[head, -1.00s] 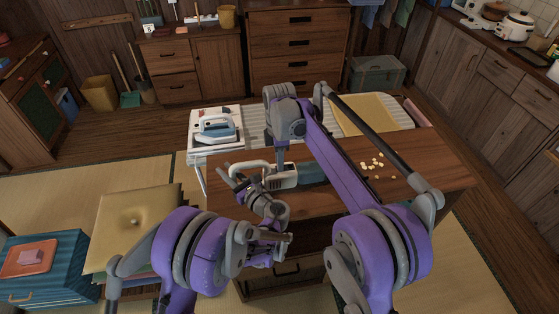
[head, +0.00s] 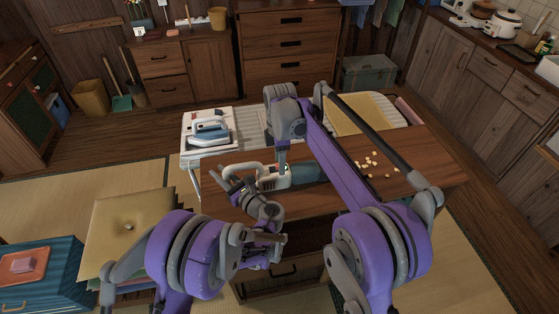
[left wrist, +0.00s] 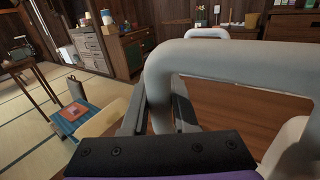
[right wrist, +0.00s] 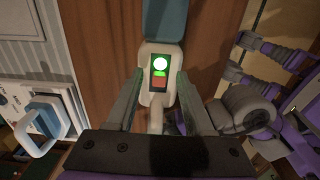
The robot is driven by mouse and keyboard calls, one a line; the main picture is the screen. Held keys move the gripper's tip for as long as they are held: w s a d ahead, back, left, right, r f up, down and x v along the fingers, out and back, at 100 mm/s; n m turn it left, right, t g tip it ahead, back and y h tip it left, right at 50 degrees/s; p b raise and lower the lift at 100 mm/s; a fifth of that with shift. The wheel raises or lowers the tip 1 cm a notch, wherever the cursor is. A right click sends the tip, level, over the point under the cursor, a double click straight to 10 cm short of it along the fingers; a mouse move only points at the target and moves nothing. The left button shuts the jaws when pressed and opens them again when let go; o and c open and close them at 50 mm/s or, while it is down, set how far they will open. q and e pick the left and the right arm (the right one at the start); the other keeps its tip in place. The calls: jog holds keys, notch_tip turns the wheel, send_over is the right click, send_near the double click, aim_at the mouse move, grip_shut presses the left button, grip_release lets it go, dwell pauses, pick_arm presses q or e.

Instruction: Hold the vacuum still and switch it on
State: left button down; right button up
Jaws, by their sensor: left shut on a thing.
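The handheld vacuum lies on the wooden cabinet top, with a pale looped handle (head: 238,168) and a teal front body (head: 306,173). My left gripper (head: 236,181) is shut on the handle; the left wrist view shows the pale handle tube (left wrist: 165,85) between its fingers. My right gripper (head: 284,163) is above the vacuum's middle. In the right wrist view its fingers (right wrist: 160,88) are apart, one on each side of the vacuum's pale housing. A switch panel there shows a bright green-white light (right wrist: 160,65) above a red part (right wrist: 158,83). Contact with the switch is not visible.
An iron (head: 209,132) stands on a white surface behind the cabinet top (head: 410,172). Small pale crumbs (head: 371,160) lie to the vacuum's right. A yellow cushion (head: 128,228) sits on a stack at the left. The cabinet top's right part is mostly clear.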

notch_tip(320, 180, up, 12)
dwell(0.6)
pick_arm(q)
jog(key=c, duration=0.6)
grip_release()
jog(key=shift+d, duration=0.1)
